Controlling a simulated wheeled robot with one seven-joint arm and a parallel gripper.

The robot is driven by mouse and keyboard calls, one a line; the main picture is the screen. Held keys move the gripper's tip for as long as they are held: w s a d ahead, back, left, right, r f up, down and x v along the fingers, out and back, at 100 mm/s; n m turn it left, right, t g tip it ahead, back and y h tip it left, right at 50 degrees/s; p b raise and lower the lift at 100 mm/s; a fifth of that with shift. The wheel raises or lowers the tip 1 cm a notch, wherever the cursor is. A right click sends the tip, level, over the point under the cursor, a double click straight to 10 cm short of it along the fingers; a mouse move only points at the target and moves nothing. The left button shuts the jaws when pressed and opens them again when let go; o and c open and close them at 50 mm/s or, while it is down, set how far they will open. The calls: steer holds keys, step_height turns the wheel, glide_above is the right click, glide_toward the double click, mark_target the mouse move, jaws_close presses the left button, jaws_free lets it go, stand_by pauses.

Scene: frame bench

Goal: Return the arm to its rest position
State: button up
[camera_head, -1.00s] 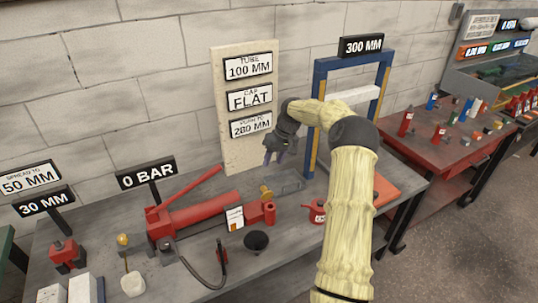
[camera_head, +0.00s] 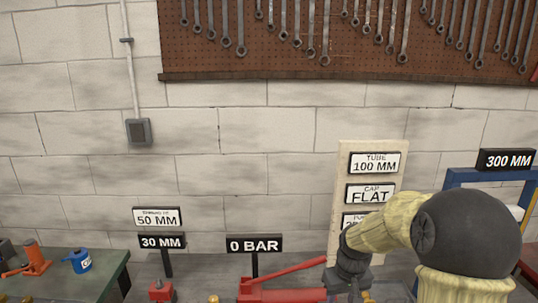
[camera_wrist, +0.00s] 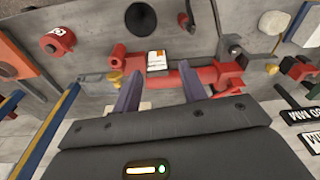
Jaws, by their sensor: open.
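My arm stands at the lower right of the head view, bent over the bench in front of the cream sign board (camera_head: 346,165). My gripper (camera_head: 350,294) hangs down near the picture's bottom edge, just right of the red hand pump (camera_head: 283,288). In the wrist view my gripper (camera_wrist: 160,88) has its two fingers spread apart. Nothing is held between them. The red pump body (camera_wrist: 211,76) and a small white card (camera_wrist: 157,61) lie beyond the fingertips. The bench top is mostly cut off in the head view.
A blue press frame (camera_head: 455,177) stands to the right, behind my arm. Signs on posts, including the 0 BAR sign (camera_head: 254,244), rise at the left. A green table (camera_head: 70,268) is at the far left. A wrench board (camera_head: 290,45) hangs on the wall.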

steer(key=s+a+m+t, duration=0.1)
steer(key=s+a, duration=0.2)
steer(key=s, duration=1.3)
steer(key=shift+r+m, duration=0.3)
steer(key=shift+r, duration=0.15)
steer(key=shift+d, duration=0.1)
